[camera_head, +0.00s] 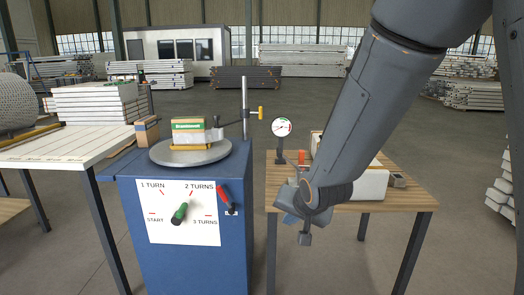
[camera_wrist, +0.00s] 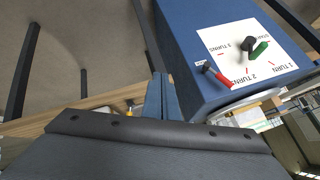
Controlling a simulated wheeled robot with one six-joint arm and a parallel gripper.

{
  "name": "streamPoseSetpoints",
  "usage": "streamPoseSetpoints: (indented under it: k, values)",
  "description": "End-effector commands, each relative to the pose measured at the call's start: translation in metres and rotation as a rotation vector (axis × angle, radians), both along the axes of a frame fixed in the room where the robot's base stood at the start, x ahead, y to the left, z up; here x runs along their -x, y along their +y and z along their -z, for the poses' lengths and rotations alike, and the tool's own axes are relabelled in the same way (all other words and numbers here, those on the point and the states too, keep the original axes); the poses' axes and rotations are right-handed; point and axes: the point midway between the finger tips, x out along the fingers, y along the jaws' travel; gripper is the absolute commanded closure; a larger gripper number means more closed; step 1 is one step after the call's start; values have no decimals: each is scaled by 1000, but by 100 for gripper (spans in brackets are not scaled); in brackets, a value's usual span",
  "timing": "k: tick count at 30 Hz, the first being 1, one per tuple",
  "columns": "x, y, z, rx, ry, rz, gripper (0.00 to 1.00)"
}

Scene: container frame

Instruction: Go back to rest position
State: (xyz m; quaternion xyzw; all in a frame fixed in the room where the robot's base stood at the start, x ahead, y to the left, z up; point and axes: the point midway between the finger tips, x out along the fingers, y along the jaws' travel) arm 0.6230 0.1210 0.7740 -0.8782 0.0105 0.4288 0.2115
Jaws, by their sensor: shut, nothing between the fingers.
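My gripper (camera_head: 290,218) is in front of the wooden table at the right of the blue cabinet, partly hidden by my own wrist in the head view. In the wrist view its two blue fingers (camera_wrist: 161,92) are together with nothing held. The fingers are apart from the cabinet. The blue cabinet (camera_head: 183,265) has a white dial panel, with a green-handled knob (camera_head: 180,212) and a red-handled lever (camera_head: 227,200).
A round turntable (camera_head: 165,155) on the cabinet carries a green-and-tan block, beside a post with a yellow knob. The wooden table (camera_head: 405,199) holds a dial gauge (camera_head: 282,127) and a white block, partly behind my arm. A white-topped table (camera_head: 60,152) stands left.

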Motion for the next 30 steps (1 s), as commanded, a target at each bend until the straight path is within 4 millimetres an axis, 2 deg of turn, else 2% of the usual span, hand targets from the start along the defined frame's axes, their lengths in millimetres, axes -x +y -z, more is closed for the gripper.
streamPoseSetpoints:
  k: [3, 6, 9, 15, 23, 30]
  values:
    - [52, -23, -9, 124, 140, -72, 100]
    - [96, -37, -14, 200, 258, -146, 100]
    - [132, -45, -19, 243, 350, -216, 100]
    - [189, -54, -29, 282, 487, -332, 100]
    - [252, -60, -43, 293, 624, -475, 100]
    - [249, -70, -59, 291, 629, -435, 100]
